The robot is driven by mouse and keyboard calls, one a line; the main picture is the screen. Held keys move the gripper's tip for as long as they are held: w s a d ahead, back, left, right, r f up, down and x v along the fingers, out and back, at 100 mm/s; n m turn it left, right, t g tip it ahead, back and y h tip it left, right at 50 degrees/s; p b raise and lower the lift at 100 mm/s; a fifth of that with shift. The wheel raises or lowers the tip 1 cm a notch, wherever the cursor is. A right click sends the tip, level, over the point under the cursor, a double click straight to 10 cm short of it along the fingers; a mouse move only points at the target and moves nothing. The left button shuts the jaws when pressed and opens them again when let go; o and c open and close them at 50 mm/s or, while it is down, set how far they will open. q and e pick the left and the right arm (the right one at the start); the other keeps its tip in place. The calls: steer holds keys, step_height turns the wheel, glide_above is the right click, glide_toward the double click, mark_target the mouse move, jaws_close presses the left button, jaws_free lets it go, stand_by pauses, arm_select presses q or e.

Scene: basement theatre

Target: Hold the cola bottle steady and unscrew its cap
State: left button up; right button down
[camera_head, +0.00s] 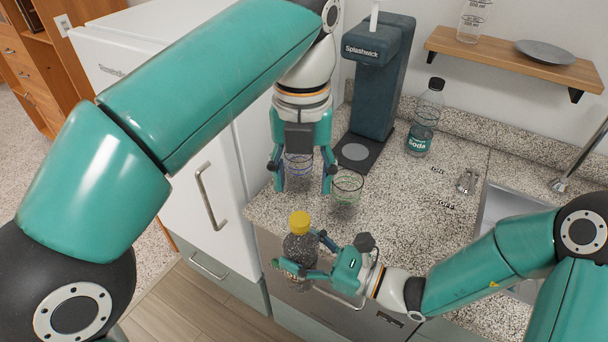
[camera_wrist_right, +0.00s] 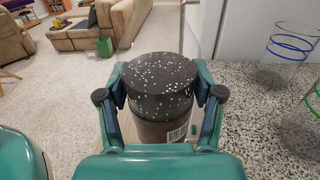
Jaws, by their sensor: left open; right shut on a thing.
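The cola bottle (camera_head: 297,247) is clear with dark, speckled contents and a yellow cap (camera_head: 300,222) on its neck. It stands upright, in front of the counter edge. My right gripper (camera_head: 297,268) is shut around its lower body. In the right wrist view the fingers sit on both sides of the bottle (camera_wrist_right: 160,97), and part of a barcode label shows; the cap is out of that view. My left gripper (camera_head: 302,183) points down, open and empty, above the cap in the picture and apart from it.
A blue-ringed glass (camera_head: 299,163) shows behind my left fingers. A green-ringed glass (camera_head: 346,188) is close by. The soda maker (camera_head: 379,95), a soda bottle (camera_head: 420,140) and a sink (camera_head: 497,207) are further back or right. The white fridge (camera_head: 205,135) is left.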

mark_target(304, 217)
arm_select(q)
steer(key=shift+s+d+r+m, duration=0.1)
steer(key=shift+s+r+m, duration=0.1)
steer(key=shift+s+m, duration=0.1)
steer(key=shift+f, duration=3.9)
